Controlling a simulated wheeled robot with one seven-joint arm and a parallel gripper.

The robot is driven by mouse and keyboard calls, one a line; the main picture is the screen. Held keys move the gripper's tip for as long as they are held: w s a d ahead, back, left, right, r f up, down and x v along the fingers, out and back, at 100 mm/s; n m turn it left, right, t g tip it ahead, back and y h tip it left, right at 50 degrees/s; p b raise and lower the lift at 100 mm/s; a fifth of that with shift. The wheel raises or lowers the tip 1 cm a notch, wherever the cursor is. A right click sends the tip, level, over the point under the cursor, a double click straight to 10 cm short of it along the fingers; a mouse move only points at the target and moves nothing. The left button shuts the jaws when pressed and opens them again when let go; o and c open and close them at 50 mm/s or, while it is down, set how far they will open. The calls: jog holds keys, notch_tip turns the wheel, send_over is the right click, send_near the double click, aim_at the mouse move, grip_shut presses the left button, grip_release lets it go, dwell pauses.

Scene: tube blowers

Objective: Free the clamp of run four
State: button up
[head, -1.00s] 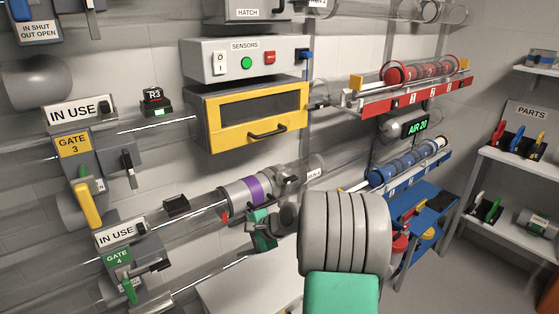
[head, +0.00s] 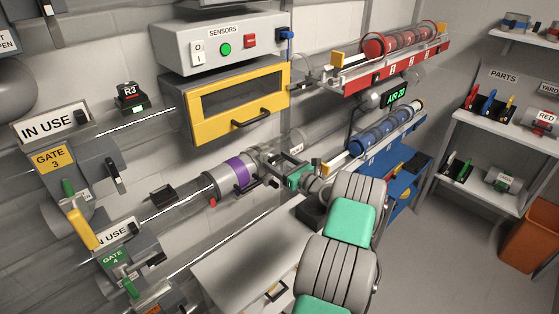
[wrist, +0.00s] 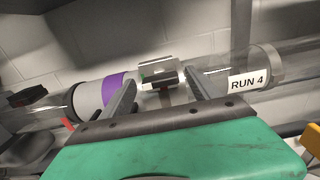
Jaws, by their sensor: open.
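Run four is a clear tube along the wall; its "RUN 4" label (wrist: 248,82) shows in the wrist view. On it sits a grey collar with a purple band (head: 235,168), also in the wrist view (wrist: 113,88), with a small red tab (wrist: 67,123) below. A small pale block with a dark bar, seemingly the clamp (wrist: 157,74), shows between my fingers in the wrist view. My gripper (head: 268,165) is open and empty in front of the tube, right of the purple band; its fingers also show in the wrist view (wrist: 163,92). Contact cannot be told.
Gate 4 (head: 113,258), with an "IN USE" sign and green handle, stands left on the run. Gate 3 (head: 52,158) is above it. A yellow-framed box (head: 238,101) hangs above the run. Blue (head: 385,142) and red (head: 398,68) canister racks are at right. A pale cabinet (head: 235,265) stands below.

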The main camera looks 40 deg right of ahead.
jog(key=c, duration=1.3)
jog(key=shift+d, duration=0.15)
jog(key=shift+c, duration=0.3)
jog(key=shift+n+b, duration=0.3)
jog(key=shift+b, duration=0.2)
jog(key=n+b, duration=1.5)
jog(key=n, duration=0.2)
jog(key=shift+f, duration=0.1)
jog(key=shift+n+b, duration=0.3)
